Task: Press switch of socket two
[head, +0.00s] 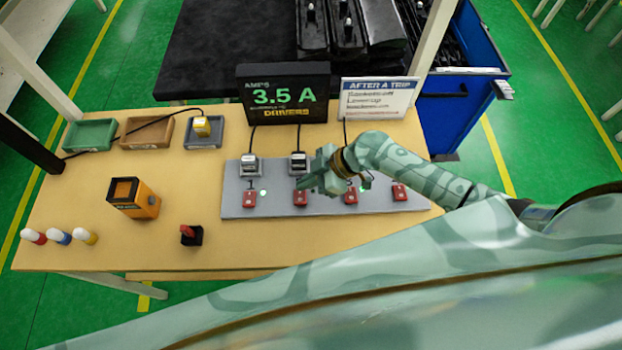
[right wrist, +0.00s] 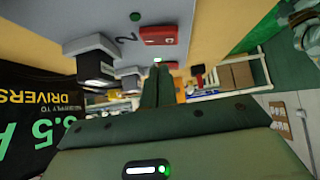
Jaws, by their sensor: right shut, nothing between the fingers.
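A grey socket panel (head: 230,205) on the table carries a row of several red switches. The switch of socket two (head: 300,198) is second from the left; in the right wrist view this red switch (right wrist: 158,35) shows near a printed 2. A dark plug (head: 298,160) sits in socket two. My right gripper (head: 305,186) is shut and empty, close to that switch in the head view. In the right wrist view its fingers (right wrist: 157,72) appear apart from the switch; head-view contact is unclear. My left gripper is not in view.
A display (head: 283,93) reads 3.5 A behind the panel, beside a white sign (head: 378,98). Left are three trays (head: 146,133), an orange device (head: 133,198) and a red-topped black item (head: 190,235).

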